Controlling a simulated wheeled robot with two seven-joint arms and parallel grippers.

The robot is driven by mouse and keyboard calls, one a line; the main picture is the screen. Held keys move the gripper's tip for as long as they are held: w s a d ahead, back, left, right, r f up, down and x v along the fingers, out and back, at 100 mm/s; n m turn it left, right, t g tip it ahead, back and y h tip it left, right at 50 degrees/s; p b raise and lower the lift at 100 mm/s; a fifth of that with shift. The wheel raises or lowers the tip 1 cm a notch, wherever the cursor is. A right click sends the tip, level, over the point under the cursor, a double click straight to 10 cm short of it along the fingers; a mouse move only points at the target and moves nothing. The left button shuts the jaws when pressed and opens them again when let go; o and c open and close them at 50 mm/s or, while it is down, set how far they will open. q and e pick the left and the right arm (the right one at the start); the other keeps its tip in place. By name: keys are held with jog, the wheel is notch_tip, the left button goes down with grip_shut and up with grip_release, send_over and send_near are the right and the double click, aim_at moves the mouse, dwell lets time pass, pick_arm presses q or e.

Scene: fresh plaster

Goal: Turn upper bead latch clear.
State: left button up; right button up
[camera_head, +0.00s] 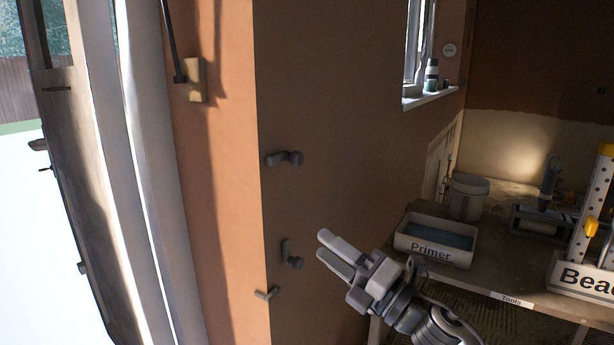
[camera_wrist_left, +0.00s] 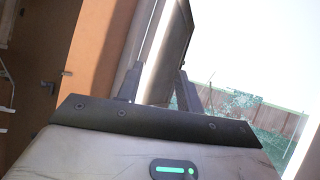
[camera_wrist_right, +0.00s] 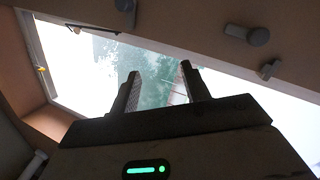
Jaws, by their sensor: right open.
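The upper bead latch (camera_head: 285,158) is a small grey lever with a round knob on the brown wall near its corner. It lies about level, its arm pointing left towards the corner edge. A second latch (camera_head: 291,256) sits below it with its arm pointing up. My right gripper (camera_head: 325,246) is open and empty, right of the second latch and below the upper one. It appears apart from both. In the right wrist view its fingers (camera_wrist_right: 160,78) stand apart, with grey wall fittings above and to the right. My left gripper (camera_wrist_left: 157,92) shows only in the left wrist view, fingers apart and empty.
A small grey hook (camera_head: 267,293) sits at the corner below the latches. A Primer tray (camera_head: 436,240), a bucket (camera_head: 469,196) and a bead rack (camera_head: 585,272) stand on the bench at right. A window sill (camera_head: 430,99) is higher up. Bright open space lies left.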

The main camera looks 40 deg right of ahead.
notch_tip(320, 180, up, 8)
jog(key=d+n+g+y+b, duration=0.2)
jog(key=d+n+g+y, duration=0.15)
jog(key=n, duration=1.35)
jog(key=n+h, duration=0.4)
jog(key=n, duration=0.2)
send_near(302, 160)
jog(key=shift+g+y, duration=0.25)
jog(key=shift+g, duration=0.1)
jog(key=p+x, duration=0.1)
jog(key=x, duration=0.2)
jog(key=p+x, duration=0.1)
jog(key=x, duration=0.2)
jog(key=p+x, duration=0.2)
jog(key=x, duration=0.1)
jog(key=shift+w+d+r, duration=0.15)
jog(key=shift+d+r, duration=0.05)
jog(key=shift+r, duration=0.2)
pick_arm(q)
jog(key=shift+r, duration=0.4)
pick_arm(e)
jog(key=shift+w+a+f, duration=0.15)
jog(key=shift+w+a, duration=0.15)
jog(key=shift+w, duration=0.25)
